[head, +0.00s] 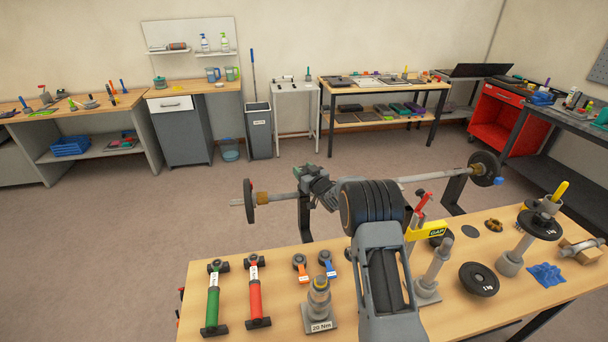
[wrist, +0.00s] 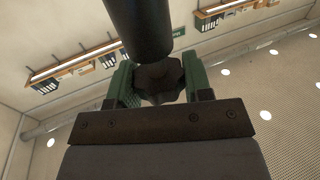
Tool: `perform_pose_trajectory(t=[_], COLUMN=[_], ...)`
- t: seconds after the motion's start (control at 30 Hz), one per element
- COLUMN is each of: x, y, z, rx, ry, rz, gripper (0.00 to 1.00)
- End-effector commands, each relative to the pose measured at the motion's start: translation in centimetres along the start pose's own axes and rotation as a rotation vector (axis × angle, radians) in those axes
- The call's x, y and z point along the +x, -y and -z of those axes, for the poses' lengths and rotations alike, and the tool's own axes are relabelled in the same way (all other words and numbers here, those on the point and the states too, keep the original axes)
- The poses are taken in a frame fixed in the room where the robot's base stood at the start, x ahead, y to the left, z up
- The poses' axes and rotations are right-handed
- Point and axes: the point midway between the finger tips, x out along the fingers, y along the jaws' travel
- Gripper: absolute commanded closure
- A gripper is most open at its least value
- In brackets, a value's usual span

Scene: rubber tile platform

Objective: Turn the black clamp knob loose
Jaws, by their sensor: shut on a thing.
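The black clamp knob (wrist: 160,80) is a dark lobed knob, seen in the wrist view between the two green fingers of my gripper (wrist: 159,84). The fingers are shut on it from both sides. A thick dark cylinder (wrist: 138,28) stands just beyond and above the knob in that view. In the head view my gripper (head: 306,174) is at the barbell (head: 428,177), left of its middle, and the knob is hidden there. The barbell has a dark plate at the left (head: 249,202) and another at the right (head: 485,168).
The wooden table (head: 236,262) in front holds a green-handled tool (head: 213,300), a red-handled tool (head: 254,294), a 20 Nm stand (head: 320,305), a yellow GAP piece (head: 428,232) and a loose black plate (head: 479,279). Open floor lies beyond the barbell.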

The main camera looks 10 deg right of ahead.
Motion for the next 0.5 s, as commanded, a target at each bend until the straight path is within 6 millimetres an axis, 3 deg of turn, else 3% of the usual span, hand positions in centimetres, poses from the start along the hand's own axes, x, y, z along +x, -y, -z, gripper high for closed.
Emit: perform_pose_trajectory(t=[0.3, 0.5], x=[0.05, 0.0], y=[-0.08, 0.01], z=[0.2, 0.18], rx=[-0.002, 0.0], ry=[-0.004, 0.0], rz=[0.224, 0.266], gripper=[0.78, 0.78])
